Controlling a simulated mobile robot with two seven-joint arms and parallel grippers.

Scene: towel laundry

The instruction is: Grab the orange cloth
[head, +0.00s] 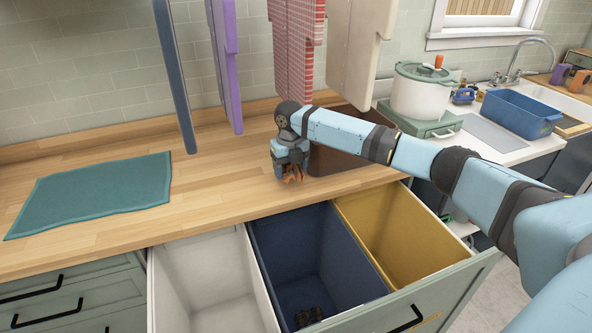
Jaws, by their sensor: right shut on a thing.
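My left gripper is not in view.
A teal towel (95,193) lies flat on the counter. Towels hang above, including a purple one (226,70) and a red checked one (293,55). Below, an open drawer holds white (205,270), blue (300,230) and yellow (400,240) bins.

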